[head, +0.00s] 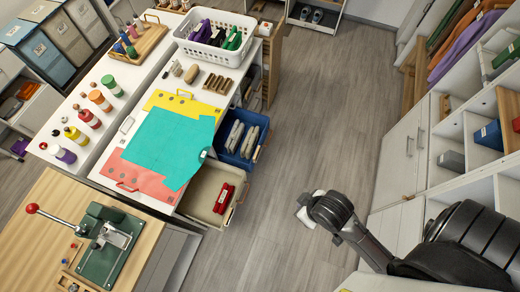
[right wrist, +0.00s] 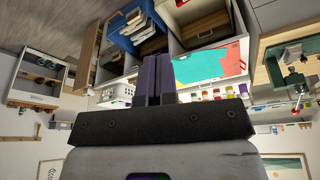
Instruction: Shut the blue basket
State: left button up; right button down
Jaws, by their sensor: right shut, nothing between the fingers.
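The blue basket (head: 237,160) sticks out from the side of the white table unit, pulled out towards the aisle. It holds several pale, book-like items and has a wooden handle on its outer side. In the right wrist view, which is upside down, the blue basket (right wrist: 118,39) is at the upper left, beyond the fingers. My right gripper (head: 304,212) is over the aisle floor, to the right of the basket and apart from it. Its dark fingers (right wrist: 159,80) are together and empty in the right wrist view. My left gripper is not in view.
A beige basket (head: 193,186) with red items is also pulled out, beside the blue one. A white basket (head: 213,52) and coloured sheets (head: 170,145) lie on the tabletop. White cubby shelving (head: 402,150) lines the right. The wooden aisle floor (head: 315,110) between is clear.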

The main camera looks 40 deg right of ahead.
jog(key=shift+w+d, duration=0.15)
jog(key=shift+d, duration=0.1)
